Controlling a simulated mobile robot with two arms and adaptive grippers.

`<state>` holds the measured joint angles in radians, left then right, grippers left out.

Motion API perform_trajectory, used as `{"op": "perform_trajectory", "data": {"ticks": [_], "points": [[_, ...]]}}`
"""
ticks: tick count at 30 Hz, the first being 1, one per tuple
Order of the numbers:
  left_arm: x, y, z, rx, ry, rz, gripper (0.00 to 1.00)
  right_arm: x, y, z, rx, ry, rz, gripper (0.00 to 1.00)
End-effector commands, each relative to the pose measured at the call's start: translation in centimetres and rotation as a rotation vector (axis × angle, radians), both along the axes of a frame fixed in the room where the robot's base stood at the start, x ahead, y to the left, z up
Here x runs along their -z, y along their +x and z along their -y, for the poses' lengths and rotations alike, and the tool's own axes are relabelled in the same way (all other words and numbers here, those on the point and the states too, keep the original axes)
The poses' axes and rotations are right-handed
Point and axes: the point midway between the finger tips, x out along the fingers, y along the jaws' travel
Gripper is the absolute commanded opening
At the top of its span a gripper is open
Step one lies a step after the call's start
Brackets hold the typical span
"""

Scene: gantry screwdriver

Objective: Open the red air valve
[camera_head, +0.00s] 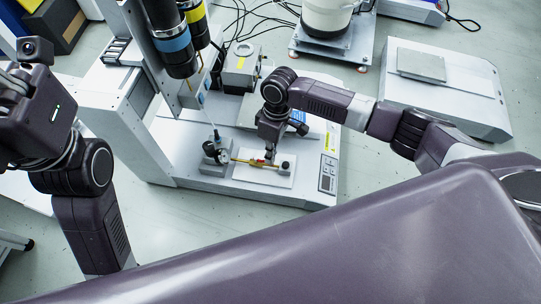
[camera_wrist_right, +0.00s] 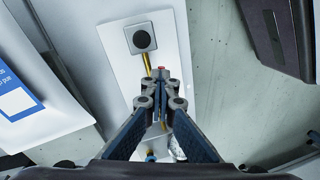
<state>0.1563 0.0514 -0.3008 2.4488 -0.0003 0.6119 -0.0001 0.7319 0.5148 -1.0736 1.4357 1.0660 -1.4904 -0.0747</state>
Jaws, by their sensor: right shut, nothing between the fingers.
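The red air valve (camera_head: 258,162) is a small red piece on a thin brass-coloured pipe (camera_head: 243,161) above a white plate (camera_head: 240,175) on the gantry machine's base. My right gripper (camera_head: 268,155) is shut and empty, pointing down right at the valve. In the right wrist view its closed fingertips (camera_wrist_right: 160,86) cover part of the pipe, and a bit of red (camera_wrist_right: 161,68) shows just beyond them. I cannot tell whether they touch it. The handle's angle is too small to read. My left arm is at the left; its gripper (camera_head: 12,88) is only partly seen, fingers unclear.
The screwdriver gantry (camera_head: 168,45) rises behind left. A grey device (camera_head: 445,90) stands at the right.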

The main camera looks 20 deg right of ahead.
Motion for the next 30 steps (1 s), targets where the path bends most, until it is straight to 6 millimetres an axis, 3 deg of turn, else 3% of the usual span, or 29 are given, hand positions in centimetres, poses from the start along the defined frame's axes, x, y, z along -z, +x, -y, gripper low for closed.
{"op": "perform_trajectory", "data": {"ticks": [3, 10, 23, 30], "points": [[0.0, 0.0, 0.0, 0.000, 0.000, 0.000, 0.00, 0.2, -0.2, 0.0, -0.001, -0.002, -0.005, 0.00], [0.1, 0.0, 0.0, 0.000, 0.000, -0.001, 0.00, 0.3, -0.3, 0.0, -0.002, -0.002, -0.006, 0.24], [0.1, 0.2, 0.0, -0.003, 0.002, -0.007, 0.00, 0.0, -0.1, 0.0, -0.001, -0.001, -0.003, 0.24], [0.1, 0.1, 0.0, -0.001, 0.001, -0.004, 0.00, -3.4, 0.5, 0.5, 0.000, -0.001, 0.001, 0.24]]}}
